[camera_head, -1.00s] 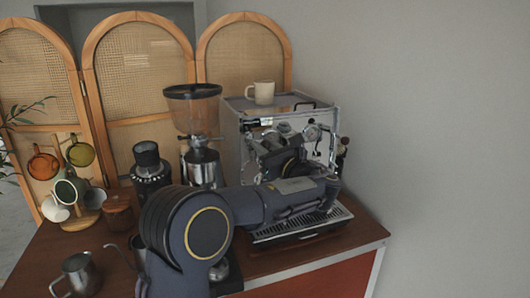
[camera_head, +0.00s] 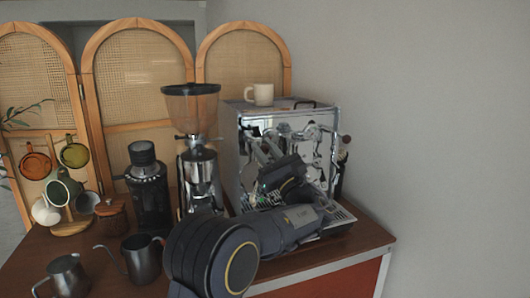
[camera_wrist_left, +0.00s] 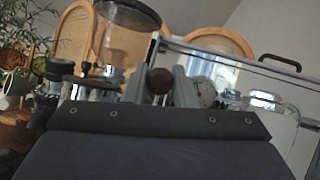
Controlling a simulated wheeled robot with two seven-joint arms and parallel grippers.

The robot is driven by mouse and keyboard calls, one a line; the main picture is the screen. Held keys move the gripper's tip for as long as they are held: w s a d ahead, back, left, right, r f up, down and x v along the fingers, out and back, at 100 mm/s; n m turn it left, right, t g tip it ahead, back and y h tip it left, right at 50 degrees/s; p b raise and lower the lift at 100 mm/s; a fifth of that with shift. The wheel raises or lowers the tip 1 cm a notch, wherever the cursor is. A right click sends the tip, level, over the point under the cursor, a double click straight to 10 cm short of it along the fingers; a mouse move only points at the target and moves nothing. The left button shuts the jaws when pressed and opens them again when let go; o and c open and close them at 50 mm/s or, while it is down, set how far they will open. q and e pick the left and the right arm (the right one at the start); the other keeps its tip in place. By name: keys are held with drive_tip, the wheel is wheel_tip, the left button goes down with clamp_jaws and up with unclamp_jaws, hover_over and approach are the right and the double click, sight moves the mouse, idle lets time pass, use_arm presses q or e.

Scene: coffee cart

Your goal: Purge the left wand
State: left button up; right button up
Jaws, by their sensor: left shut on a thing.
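The chrome espresso machine (camera_head: 313,160) stands at the right of the counter, its front towards me. My left gripper (camera_head: 262,157) reaches up to the left part of its front. In the left wrist view, its two grey fingers (camera_wrist_left: 160,84) stand on either side of a dark round knob (camera_wrist_left: 159,80) and are shut on it. In the head view my gripper and arm cover this knob. The left wand itself cannot be made out behind my gripper. A dark knob (camera_head: 346,139) shows at the machine's right side. My right gripper is not in view.
A grinder (camera_head: 197,150) stands left of the machine. A cream mug (camera_head: 260,94) sits on the machine's top. A kettle (camera_head: 141,260), a metal pitcher (camera_head: 68,277) and a mug tree (camera_head: 68,215) stand at the left. The drip tray (camera_head: 341,217) is partly behind my arm.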

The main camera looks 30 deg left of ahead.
use_arm(q)
drive_tip(key=o, duration=0.9)
drive_tip(key=shift+b+v, duration=0.7)
drive_tip(key=shift+v, duration=3.25)
drive_tip(key=shift+f, duration=0.1)
